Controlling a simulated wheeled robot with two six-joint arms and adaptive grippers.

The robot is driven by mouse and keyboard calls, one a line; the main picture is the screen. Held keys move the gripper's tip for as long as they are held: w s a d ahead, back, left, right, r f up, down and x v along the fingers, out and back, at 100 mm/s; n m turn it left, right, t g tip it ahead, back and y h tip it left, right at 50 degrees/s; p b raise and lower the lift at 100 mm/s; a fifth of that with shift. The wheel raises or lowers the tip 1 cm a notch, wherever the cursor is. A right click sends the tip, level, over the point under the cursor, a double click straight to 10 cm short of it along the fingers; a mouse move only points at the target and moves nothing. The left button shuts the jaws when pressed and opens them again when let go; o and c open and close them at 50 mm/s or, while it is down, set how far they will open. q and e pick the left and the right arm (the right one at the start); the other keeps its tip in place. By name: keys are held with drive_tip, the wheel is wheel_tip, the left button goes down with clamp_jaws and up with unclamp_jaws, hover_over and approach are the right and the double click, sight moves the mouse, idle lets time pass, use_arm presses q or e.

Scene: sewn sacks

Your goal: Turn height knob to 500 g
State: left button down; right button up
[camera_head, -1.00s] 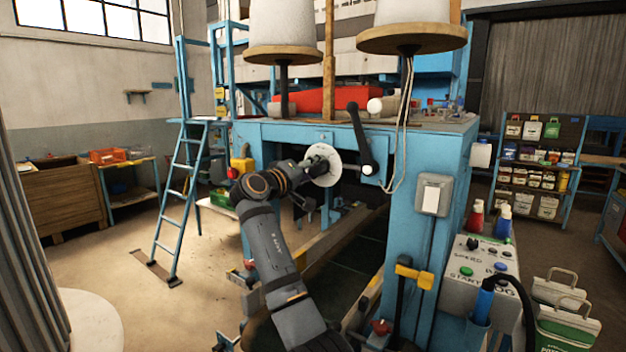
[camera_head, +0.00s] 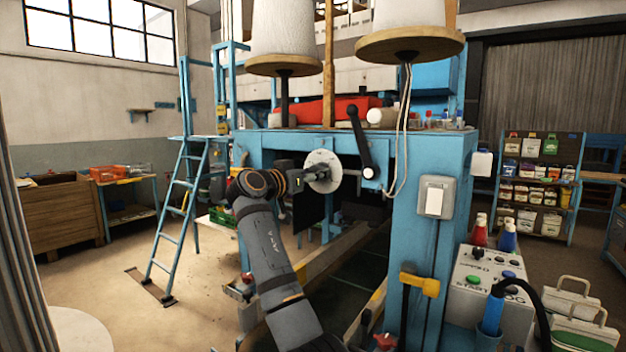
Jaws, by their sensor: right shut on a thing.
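The height knob's pale round dial disc (camera_head: 323,171) stands under the blue machine's top beam, with a thin shaft running right from it. My right gripper (camera_head: 309,178) is at the left face of this disc, near its middle, and is shut on the height knob. The fingers and the arm's wrist cover most of the grip. The marks on the disc are too small to read, so I cannot tell what weight it is set to. My left gripper is out of view.
A black lever (camera_head: 361,142) hangs just right of the disc. A blue machine post (camera_head: 433,190) with a grey switch box stands further right. A control panel (camera_head: 484,277) with buttons is at lower right. A blue ladder (camera_head: 181,215) stands at left, with open floor before it.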

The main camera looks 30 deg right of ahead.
drive_tip(key=m+b, duration=0.2)
drive_tip(key=m, duration=0.9)
drive_tip(key=shift+m, duration=0.4)
idle(0.4)
drive_tip(key=o, duration=1.2)
drive_tip(key=shift+c, duration=0.2)
drive_tip(key=v, duration=1.2)
drive_tip(key=shift+r, duration=0.1)
